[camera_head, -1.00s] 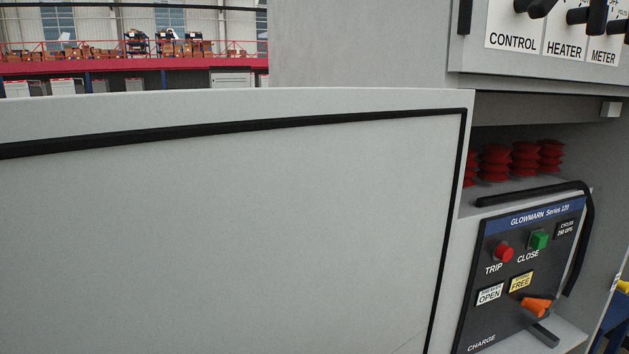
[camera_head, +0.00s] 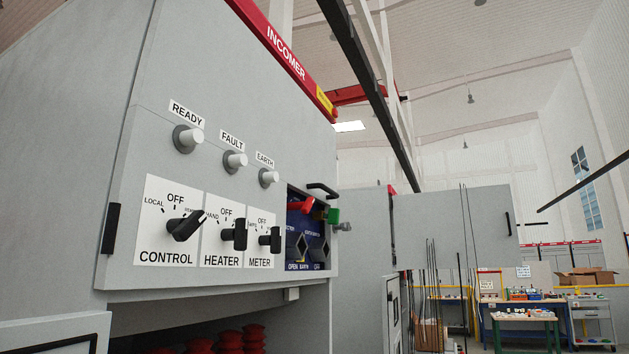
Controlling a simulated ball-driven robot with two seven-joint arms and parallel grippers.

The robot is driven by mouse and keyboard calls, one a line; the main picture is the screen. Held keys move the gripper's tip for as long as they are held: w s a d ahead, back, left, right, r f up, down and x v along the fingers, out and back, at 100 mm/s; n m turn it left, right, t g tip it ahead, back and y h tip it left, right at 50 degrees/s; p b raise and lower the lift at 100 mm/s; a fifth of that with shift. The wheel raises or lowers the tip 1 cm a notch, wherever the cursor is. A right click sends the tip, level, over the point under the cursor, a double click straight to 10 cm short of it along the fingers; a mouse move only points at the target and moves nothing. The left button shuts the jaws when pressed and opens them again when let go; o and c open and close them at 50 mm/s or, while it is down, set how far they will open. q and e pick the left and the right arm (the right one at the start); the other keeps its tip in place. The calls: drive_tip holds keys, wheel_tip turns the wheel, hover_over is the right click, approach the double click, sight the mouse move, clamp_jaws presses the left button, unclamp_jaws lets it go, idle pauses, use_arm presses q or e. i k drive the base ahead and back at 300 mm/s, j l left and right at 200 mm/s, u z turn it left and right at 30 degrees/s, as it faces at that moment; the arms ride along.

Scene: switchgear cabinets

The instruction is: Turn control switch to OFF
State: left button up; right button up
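The control switch (camera_head: 185,226) is a black knob on a white plate marked CONTROL, at the left of the grey cabinet's front panel. The plate shows LOCAL at the upper left and OFF at the top. The knob's end points to the upper right, away from OFF, and partly covers the label there. Neither of my grippers is in view.
The heater switch (camera_head: 234,235) and meter switch (camera_head: 270,239) sit close to the right. White lamps for READY (camera_head: 188,138), FAULT (camera_head: 235,160) and EARTH (camera_head: 268,178) are above. A blue recessed panel (camera_head: 305,228) with red and green parts lies further right. A black handle (camera_head: 110,229) is at left.

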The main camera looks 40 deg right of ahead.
sight(181, 229)
drive_tip(key=k+l+z, duration=0.1)
drive_tip(key=l+z, duration=0.65)
drive_tip(key=l, duration=0.15)
drive_tip(key=k, duration=0.05)
